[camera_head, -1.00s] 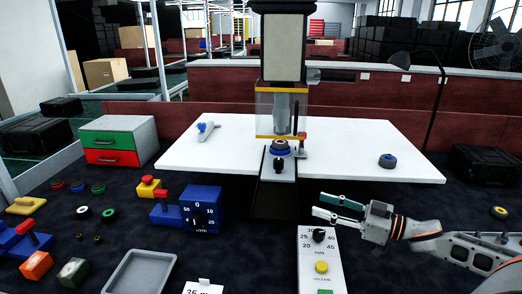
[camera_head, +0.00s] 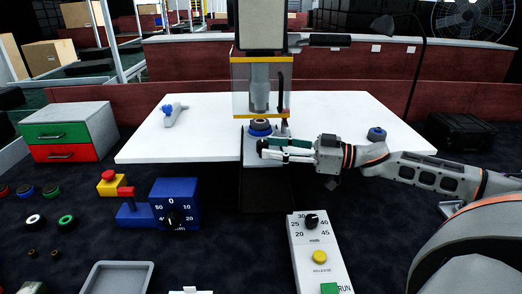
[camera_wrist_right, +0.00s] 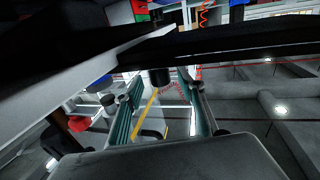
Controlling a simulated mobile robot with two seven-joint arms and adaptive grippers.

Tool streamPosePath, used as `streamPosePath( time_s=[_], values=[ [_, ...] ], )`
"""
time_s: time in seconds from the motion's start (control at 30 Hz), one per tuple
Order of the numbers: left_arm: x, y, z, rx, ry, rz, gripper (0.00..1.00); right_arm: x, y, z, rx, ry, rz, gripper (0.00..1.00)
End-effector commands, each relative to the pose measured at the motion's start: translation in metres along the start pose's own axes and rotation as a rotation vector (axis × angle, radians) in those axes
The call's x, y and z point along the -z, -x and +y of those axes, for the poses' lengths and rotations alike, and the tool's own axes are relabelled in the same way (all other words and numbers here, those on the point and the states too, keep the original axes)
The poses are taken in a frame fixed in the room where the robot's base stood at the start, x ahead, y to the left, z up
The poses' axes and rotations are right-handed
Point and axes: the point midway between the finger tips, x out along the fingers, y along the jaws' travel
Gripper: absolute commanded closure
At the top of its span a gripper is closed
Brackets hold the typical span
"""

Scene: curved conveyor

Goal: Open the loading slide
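The loading slide (camera_head: 252,158) is a pale strip under the press, with a dark ring on a blue seat (camera_head: 260,128) on top. A black knob at its front end is partly covered by my right gripper (camera_head: 275,149). That gripper reaches in from the right with its teal fingers at the slide's front. In the right wrist view the fingers (camera_wrist_right: 160,112) stand apart, with a dark round part (camera_wrist_right: 159,77) beyond and between them. I cannot tell whether the fingers touch the knob. My left gripper is not in view.
The press (camera_head: 275,25) with a clear, yellow-edged guard (camera_head: 240,114) stands above the slide. A control panel (camera_head: 303,262) with dial and buttons is in front. A blue dial box (camera_head: 185,188) is at left. The white table (camera_head: 200,140) is mostly clear.

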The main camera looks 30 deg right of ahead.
Motion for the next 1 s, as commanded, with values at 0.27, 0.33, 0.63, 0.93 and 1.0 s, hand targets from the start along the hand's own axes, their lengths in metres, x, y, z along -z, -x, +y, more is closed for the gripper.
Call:
streamPosePath(
  time_s=[0.27,0.33,0.63,0.93,1.0],
  values=[
    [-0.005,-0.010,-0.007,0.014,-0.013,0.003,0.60,-0.002,-0.022,0.000,0.001,0.001,0.000,0.61],
    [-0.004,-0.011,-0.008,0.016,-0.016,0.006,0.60,-0.002,-0.026,0.000,0.001,0.000,-0.001,0.61],
    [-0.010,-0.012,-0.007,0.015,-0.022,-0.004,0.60,0.000,-0.034,0.000,0.000,0.001,-0.001,0.61],
    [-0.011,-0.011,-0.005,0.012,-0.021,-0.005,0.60,0.000,-0.035,0.000,0.000,0.001,0.000,0.68],
    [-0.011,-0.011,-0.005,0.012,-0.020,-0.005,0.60,0.000,-0.035,0.000,0.000,0.001,0.000,0.87]
  ],
)
